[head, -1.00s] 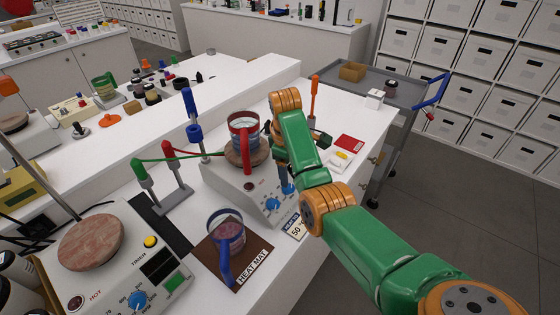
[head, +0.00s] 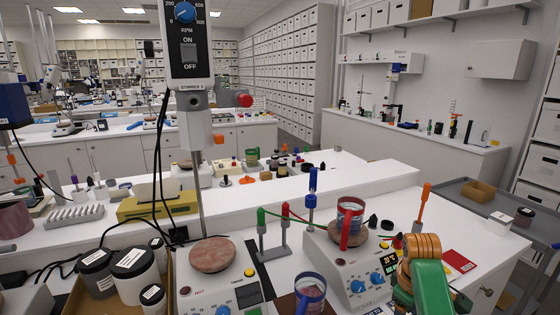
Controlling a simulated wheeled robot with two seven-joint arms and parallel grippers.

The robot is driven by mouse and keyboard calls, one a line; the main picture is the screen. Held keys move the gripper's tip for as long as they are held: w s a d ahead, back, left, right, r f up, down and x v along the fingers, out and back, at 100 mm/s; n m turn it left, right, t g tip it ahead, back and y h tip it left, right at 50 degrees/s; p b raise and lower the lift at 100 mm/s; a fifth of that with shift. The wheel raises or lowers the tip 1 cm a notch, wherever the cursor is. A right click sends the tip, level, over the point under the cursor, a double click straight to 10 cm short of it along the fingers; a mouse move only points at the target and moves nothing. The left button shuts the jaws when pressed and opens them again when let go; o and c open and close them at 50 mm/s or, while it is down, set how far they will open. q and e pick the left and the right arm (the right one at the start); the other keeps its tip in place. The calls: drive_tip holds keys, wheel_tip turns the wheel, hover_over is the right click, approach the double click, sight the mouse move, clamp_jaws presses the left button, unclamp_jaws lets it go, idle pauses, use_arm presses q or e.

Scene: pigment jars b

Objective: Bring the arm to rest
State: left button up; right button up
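My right arm (head: 426,275), green with orange joints, stands in the lower right of the head view. Its gripper is mostly hidden behind the orange joint, so whether it is open or shut does not show. A mug with a red handle (head: 350,212) stands on the round plate of the right hotplate (head: 350,274), to the left of the arm. A mug with a blue handle (head: 311,287) sits at the bottom edge on the dark heat mat (head: 282,303). My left gripper is not in view.
A second hotplate (head: 215,290) with a bare round top (head: 212,254) stands to the left. Red and green clamp stands and a blue post (head: 312,200) stand between them. An orange-handled tool (head: 423,203) stands upright behind my arm. A grey cart (head: 530,216) is at the right.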

wheel_tip(320, 180, down, 17)
drive_tip(key=s+b, duration=0.1)
drive_tip(key=s, duration=0.2)
drive_tip(key=s+a+f+m+b, duration=0.1)
drive_tip(key=s+a+f, duration=0.1)
drive_tip(key=s+f, duration=0.45)
drive_tip(key=s+a+f+b, duration=0.1)
drive_tip(key=s+f, duration=0.3)
drive_tip(key=f, duration=0.6)
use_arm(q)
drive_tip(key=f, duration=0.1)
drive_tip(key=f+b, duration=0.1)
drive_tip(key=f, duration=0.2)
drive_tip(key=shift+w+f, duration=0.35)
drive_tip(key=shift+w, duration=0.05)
use_arm(e)
drive_tip(key=s+a+f+m, duration=0.1)
drive_tip(key=s+a+f, duration=0.1)
drive_tip(key=s, duration=0.6)
drive_tip(key=s+a+f+m+y, duration=0.1)
drive_tip(key=s+f, duration=0.4)
drive_tip(key=s, duration=0.3)
drive_tip(key=s+a+f+m, duration=0.1)
drive_tip(key=s+a+f, duration=0.1)
drive_tip(key=s, duration=0.7)
drive_tip(key=shift+a+f+y, duration=0.35)
drive_tip(key=shift+f+y, duration=0.05)
drive_tip(key=shift+f, duration=0.3)
